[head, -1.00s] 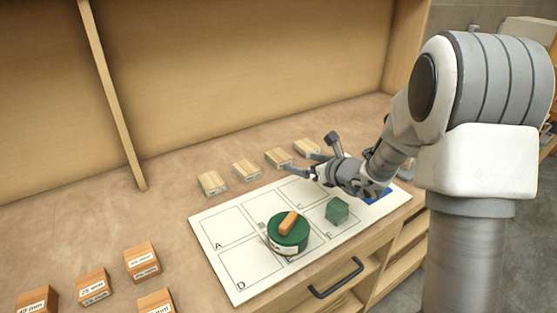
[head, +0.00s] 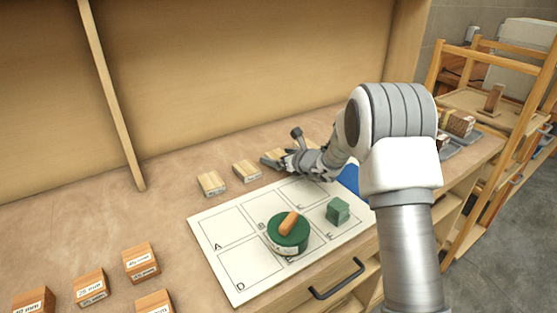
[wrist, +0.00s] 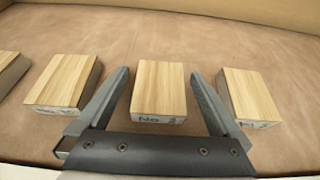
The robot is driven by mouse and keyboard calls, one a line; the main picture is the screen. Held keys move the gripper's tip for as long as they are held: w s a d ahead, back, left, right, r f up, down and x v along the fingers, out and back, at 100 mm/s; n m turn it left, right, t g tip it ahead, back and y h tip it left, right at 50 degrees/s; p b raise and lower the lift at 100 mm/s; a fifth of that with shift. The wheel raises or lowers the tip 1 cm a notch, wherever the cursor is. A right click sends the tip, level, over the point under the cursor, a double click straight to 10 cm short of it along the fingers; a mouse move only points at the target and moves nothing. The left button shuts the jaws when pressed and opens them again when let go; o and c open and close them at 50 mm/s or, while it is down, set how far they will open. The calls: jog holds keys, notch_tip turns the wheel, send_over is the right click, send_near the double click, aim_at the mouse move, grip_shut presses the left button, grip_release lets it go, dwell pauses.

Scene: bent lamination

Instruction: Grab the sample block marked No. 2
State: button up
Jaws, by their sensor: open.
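The sample block marked No. 2 (wrist: 159,88) is a light wooden block with a striped top and a handwritten label on its near face. It lies flat on the brown worktop in the middle of the wrist view. My gripper (wrist: 159,76) is open and empty, with one finger on each side of this block and gaps visible on both sides. In the head view my gripper (head: 270,161) is low over the row of blocks and partly hides the block there.
Similar blocks lie on the left (wrist: 64,80) and right (wrist: 249,95), close outside the fingers. A lettered white board (head: 217,260) carries a green round object with a wooden handle (head: 289,233) and a green block (head: 338,211). Labelled orange-brown blocks (head: 141,262) stand front left.

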jog(key=shift+w, duration=0.1)
jog(key=c, duration=1.4)
